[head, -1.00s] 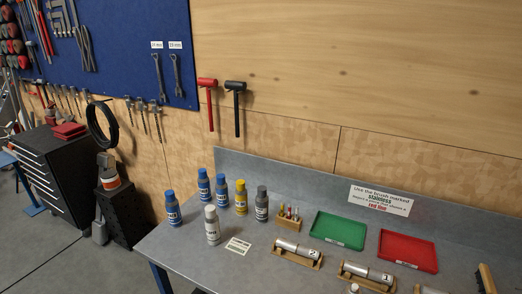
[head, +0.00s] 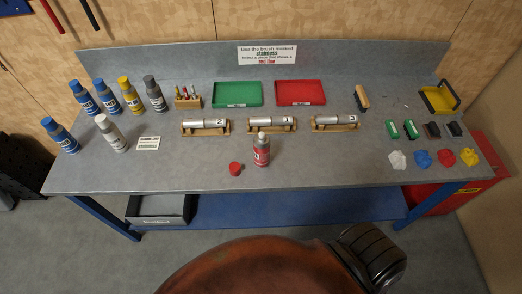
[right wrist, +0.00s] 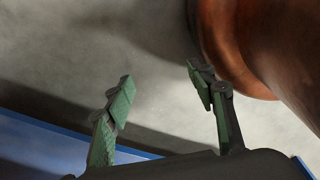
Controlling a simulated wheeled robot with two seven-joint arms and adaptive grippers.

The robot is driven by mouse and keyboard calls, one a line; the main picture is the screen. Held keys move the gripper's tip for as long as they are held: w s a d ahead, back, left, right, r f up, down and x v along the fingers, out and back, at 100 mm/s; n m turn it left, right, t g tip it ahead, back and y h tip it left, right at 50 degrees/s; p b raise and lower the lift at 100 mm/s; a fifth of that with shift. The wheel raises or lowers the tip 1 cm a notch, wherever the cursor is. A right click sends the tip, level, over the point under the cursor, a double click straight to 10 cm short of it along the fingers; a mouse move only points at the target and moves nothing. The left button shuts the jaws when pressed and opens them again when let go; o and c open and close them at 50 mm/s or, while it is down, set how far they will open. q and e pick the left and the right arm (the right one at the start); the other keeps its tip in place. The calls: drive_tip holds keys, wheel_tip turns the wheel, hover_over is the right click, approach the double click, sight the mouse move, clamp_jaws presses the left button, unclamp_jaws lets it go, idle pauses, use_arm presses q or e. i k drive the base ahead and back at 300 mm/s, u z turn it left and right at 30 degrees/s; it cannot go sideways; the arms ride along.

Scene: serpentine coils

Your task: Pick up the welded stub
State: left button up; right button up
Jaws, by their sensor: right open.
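Three silver metal cylinders lie on small wooden cradles along the middle of the bench: the left one (head: 203,123), marked 2, the middle one (head: 270,121), whose mark is hard to read, and the right one (head: 335,119), which seems marked 3. Any weld is too small to make out, so I cannot tell which is the welded stub. My right gripper (right wrist: 160,92) shows in the right wrist view, its green-padded fingers apart with nothing between them, above grey floor and away from the cylinders. My left gripper is not in view.
A red-labelled bottle (head: 261,150) and a red cap (head: 235,169) stand in front of the cradles. Green (head: 237,94) and red (head: 300,93) trays lie behind. Bottles (head: 131,95) crowd the left; brushes and coloured cloths (head: 422,159) the right. The bench front (head: 330,178) is clear.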

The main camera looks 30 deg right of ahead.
sight(337, 119)
drive_tip(key=z, duration=1.9)
drive_tip(key=k, duration=1.3)
drive_tip(key=z, duration=0.55)
drive_tip(key=i, duration=1.35)
drive_tip(key=u, duration=1.05)
drive_tip(key=i, duration=0.4)
drive_tip(key=u, duration=0.35)
